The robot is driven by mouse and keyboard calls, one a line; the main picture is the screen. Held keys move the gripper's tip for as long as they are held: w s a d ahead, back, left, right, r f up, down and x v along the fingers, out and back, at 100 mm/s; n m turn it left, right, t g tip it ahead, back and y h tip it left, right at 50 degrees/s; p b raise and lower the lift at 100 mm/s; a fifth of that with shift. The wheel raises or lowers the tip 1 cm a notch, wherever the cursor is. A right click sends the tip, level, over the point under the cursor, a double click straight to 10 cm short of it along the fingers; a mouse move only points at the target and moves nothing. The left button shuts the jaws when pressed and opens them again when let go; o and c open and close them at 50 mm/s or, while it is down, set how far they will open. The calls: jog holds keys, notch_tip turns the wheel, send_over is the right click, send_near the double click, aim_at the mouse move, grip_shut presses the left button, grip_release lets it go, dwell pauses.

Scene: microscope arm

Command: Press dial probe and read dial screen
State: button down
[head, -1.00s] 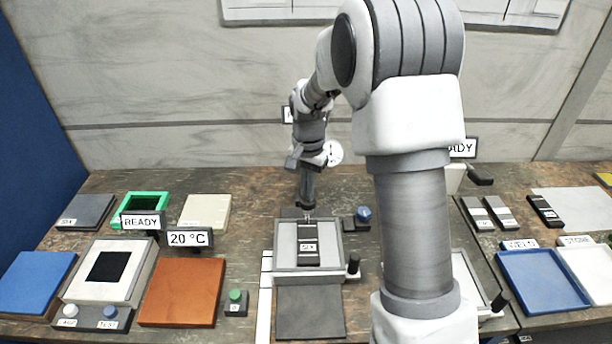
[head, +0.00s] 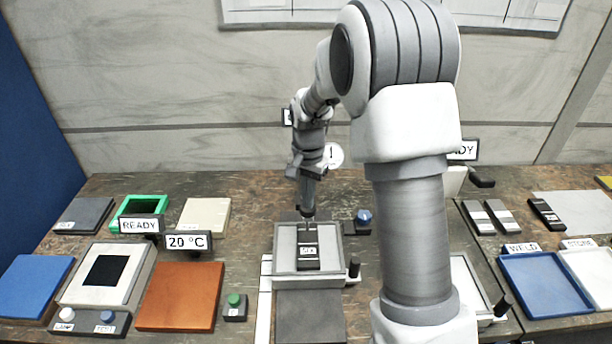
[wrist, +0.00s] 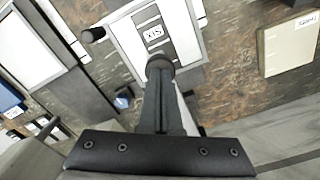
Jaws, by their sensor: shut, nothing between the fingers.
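My gripper (head: 308,216) points down, shut and empty, at the far end of a dark labelled block (head: 309,262). The block lies in a grey square fixture (head: 335,267). In the wrist view the shut fingers (wrist: 159,66) overlap the near end of the labelled block (wrist: 155,36); I cannot tell whether they touch anything. A white round dial (head: 334,156) stands behind my wrist, partly covered by it. A small dark-framed screen (head: 287,117) is mostly hidden behind my arm, its reading not legible. I cannot make out the dial's probe.
A blue knob (head: 364,216) on a dark base stands right of the fixture, with a black handle (head: 354,268) at its near right. Signs READY (head: 141,225) and 20 °C (head: 188,241) stand left.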

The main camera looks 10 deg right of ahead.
jog(key=shift+r+p, duration=1.95)
jog(key=shift+r, duration=0.9)
notch_tip(320, 180, up, 17)
jog(key=shift+r, duration=0.15)
jog(key=s+r+n+t, duration=0.3)
jog(key=s+r+n, duration=0.1)
jog(key=s, duration=1)
jog(key=s+f+n+t, duration=0.2)
jog(key=s+f+n, duration=0.2)
jog(key=s, duration=0.8)
jog(key=shift+s+f+t, duration=0.2)
jog(key=shift+f+t, duration=0.1)
jog(key=shift+f, duration=0.35)
